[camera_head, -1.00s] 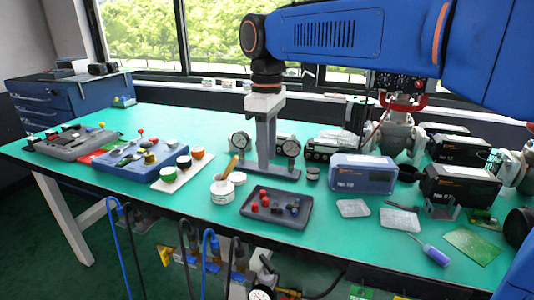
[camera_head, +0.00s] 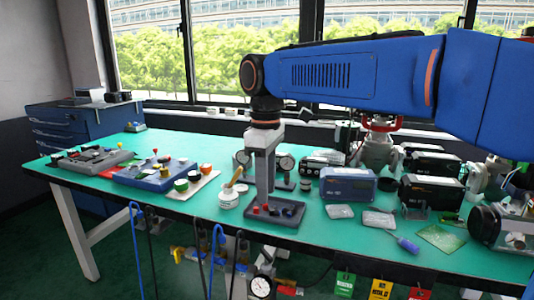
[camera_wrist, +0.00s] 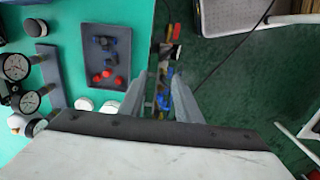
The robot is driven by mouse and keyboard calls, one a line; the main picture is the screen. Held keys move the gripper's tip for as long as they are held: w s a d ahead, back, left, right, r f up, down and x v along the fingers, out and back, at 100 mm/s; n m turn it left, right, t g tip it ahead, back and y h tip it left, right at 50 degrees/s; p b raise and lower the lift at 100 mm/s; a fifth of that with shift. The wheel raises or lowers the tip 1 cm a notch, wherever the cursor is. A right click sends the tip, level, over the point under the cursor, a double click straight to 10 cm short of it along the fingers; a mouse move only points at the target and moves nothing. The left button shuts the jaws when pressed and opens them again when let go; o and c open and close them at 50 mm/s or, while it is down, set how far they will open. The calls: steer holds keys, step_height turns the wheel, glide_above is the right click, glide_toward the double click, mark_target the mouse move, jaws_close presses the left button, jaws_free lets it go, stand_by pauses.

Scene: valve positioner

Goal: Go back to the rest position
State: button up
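My gripper (camera_head: 264,203) hangs down from the wrist in the head view, its grey fingers in front of the dark parts tray (camera_head: 283,223). In the wrist view my gripper (camera_wrist: 164,78) has its two fingers apart, with nothing held between them. The gap looks down past the table's front edge to the floor area. The tray also shows in the wrist view (camera_wrist: 122,62), left of the fingers, with red and blue fittings in it. The fingers look above and in front of the tray; the exact height cannot be told.
A white jar (camera_head: 228,198) with a brush stands left of the tray. Gauges (camera_wrist: 16,67) on a grey stand are behind it. Hoses hang below the table.

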steer(key=s+d+f+m+t, duration=0.1)
steer(key=s+d+f+m, duration=0.15)
steer(key=d, duration=0.35)
steer(key=s+d+f+m, duration=0.1)
steer(key=s+d+m, duration=0.15)
steer(key=d, duration=0.35)
steer(key=s+d+f+m+t, duration=0.1)
steer(key=s+d+f+m, duration=0.1)
steer(key=s+d, duration=0.3)
steer(key=s+d+f+m+t, duration=0.2)
steer(key=s+d+f+m, duration=0.5)
steer(key=s+d+f, duration=0.3)
step_height(320, 180, down, 3)
steer(key=shift+s+d+t, duration=0.2)
steer(key=shift+d+t, duration=0.2)
steer(key=shift+d, duration=0.7)
